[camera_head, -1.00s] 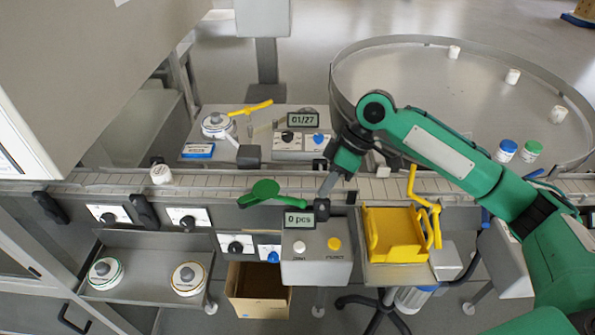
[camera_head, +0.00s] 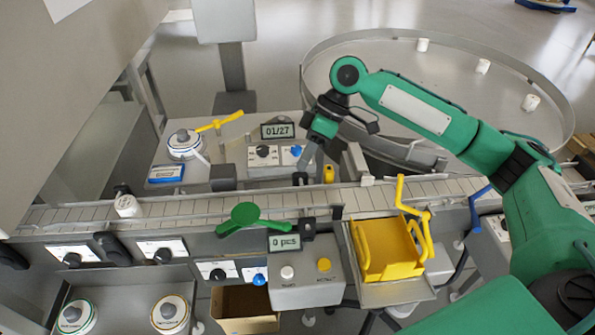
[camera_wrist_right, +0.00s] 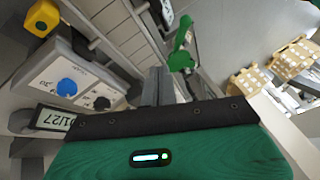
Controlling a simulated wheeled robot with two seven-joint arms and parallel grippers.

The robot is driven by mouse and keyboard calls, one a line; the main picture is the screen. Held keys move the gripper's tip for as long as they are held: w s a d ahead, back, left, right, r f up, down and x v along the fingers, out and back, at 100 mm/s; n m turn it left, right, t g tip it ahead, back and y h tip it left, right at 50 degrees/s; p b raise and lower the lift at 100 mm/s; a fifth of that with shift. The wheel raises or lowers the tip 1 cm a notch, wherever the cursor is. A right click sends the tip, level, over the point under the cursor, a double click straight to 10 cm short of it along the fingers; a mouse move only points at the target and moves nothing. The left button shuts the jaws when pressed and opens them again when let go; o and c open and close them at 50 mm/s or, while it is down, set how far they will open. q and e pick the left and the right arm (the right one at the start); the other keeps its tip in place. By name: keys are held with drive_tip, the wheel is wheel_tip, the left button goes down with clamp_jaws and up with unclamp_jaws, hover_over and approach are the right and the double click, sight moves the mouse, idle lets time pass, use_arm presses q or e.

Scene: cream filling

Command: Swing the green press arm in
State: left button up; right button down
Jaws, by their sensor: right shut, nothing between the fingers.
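The green press arm (camera_head: 245,214) shows in the head view as a flat green lever with a round middle. It lies along the front of the conveyor, left of and above the "0 pcs" display (camera_head: 284,243). In the wrist view the green press arm (camera_wrist_right: 182,52) stands beyond the fingers. My right gripper (camera_head: 302,178) is shut and empty, behind the press arm at the conveyor's far side. It is apart from the press arm. Its shut fingers (camera_wrist_right: 158,86) also show in the wrist view. My left gripper is not in view.
A white bottle (camera_head: 127,205) stands on the conveyor (camera_head: 170,204) at the left. A yellow bin (camera_head: 383,250) sits right of the counter box. The "01/27" control box (camera_head: 278,172) is close left of my right gripper. A round turntable (camera_head: 450,75) fills the back right.

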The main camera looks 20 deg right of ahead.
drive_tip(key=p+x, duration=0.1)
drive_tip(key=x, duration=0.7)
drive_tip(key=shift+s+a+f+p, duration=0.2)
drive_tip(key=shift+a+p, duration=0.1)
drive_tip(key=shift+p, duration=0.1)
drive_tip(key=shift+s+a+f+p, duration=0.2)
drive_tip(key=shift+s+a, duration=0.15)
drive_tip(key=shift+s, duration=0.15)
drive_tip(key=shift+s+a+f+p, duration=0.1)
drive_tip(key=shift+s+a+p, duration=0.15)
drive_tip(key=shift+s, duration=0.25)
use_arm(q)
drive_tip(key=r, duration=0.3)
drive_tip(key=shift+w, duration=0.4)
use_arm(e)
drive_tip(key=shift+s+a+f, duration=0.25)
drive_tip(key=shift+s+a, duration=0.15)
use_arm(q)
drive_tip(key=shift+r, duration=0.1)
